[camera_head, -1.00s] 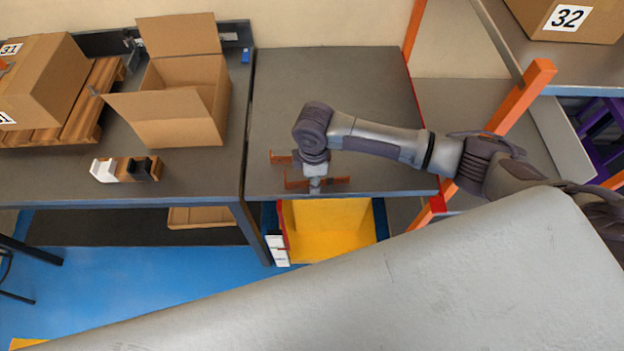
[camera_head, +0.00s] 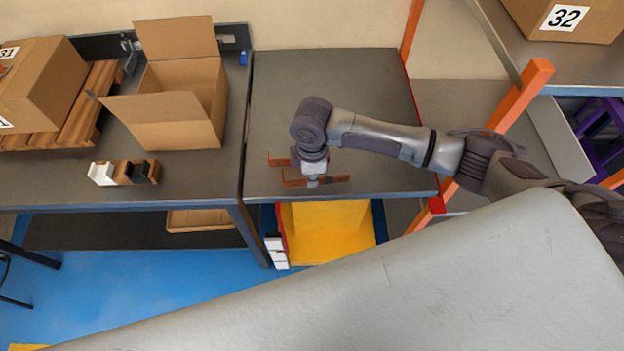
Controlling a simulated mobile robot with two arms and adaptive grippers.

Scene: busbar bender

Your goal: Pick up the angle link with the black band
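My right gripper (camera_head: 313,182) points down at the front of the grey middle table (camera_head: 350,95). It is among copper-coloured angle pieces: one shows behind it (camera_head: 278,159), and one runs across at its fingertips (camera_head: 292,182). I cannot tell whether the fingers touch or hold a piece. No black band is clear on these pieces. On the left table, a small copper-coloured group (camera_head: 124,173) has a white part (camera_head: 102,173) and a black part (camera_head: 142,172). My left gripper is not in view.
An open cardboard box (camera_head: 160,120) stands on the left table (camera_head: 50,180), beside a closed box (camera_head: 40,85) on a wooden pallet. A yellow bin (camera_head: 328,230) is below the middle table's front edge. Orange posts (camera_head: 520,95) stand at the right.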

